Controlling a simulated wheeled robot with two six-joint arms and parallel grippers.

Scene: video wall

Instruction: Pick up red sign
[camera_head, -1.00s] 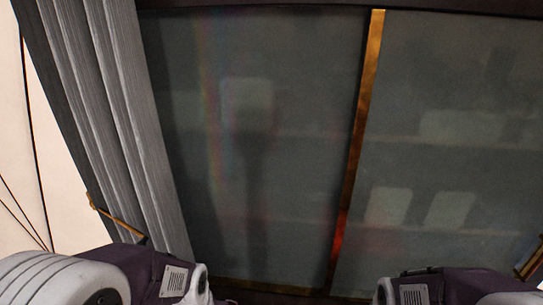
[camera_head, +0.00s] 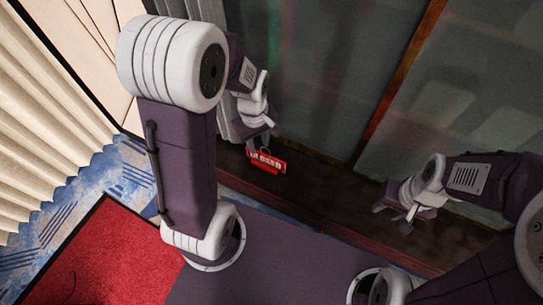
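The red sign (camera_head: 267,162) is a small plate with white lettering that seems to read "CLOSED". It shows just below my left gripper (camera_head: 260,140), in front of the dark ledge. The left fingers are small and overlap the area above the sign, so I cannot tell whether they grip it or whether it rests on the ledge. My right gripper (camera_head: 396,214) is open and empty, over the ledge to the right of the sign.
A dark wooden ledge (camera_head: 325,195) runs along the bottom of the glass panels (camera_head: 330,70). A brass strip (camera_head: 400,80) divides the glass. Pale curtains (camera_head: 40,110) hang at the left, above a red and blue carpet (camera_head: 105,255).

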